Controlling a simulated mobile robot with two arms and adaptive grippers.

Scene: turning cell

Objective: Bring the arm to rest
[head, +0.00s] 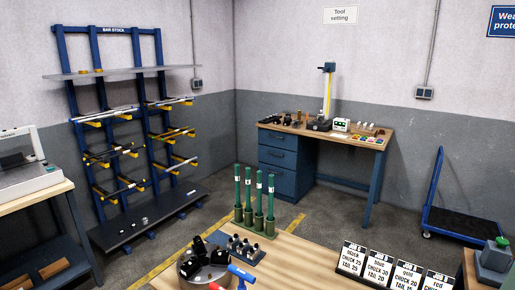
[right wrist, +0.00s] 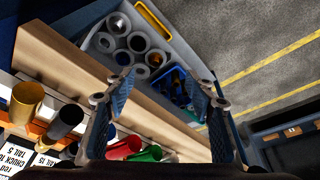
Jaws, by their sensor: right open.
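My right gripper (right wrist: 164,88) shows in the right wrist view with its two blue fingers spread apart. Nothing is between the fingers. They point over the wooden bench edge (right wrist: 110,85) and a grey tote (right wrist: 195,62) beyond it. Neither gripper shows in the head view, and my left gripper is in no view.
The head view shows a chuck (head: 203,266), a blue-handled tool (head: 242,272) and green posts (head: 259,200) at the front bench.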

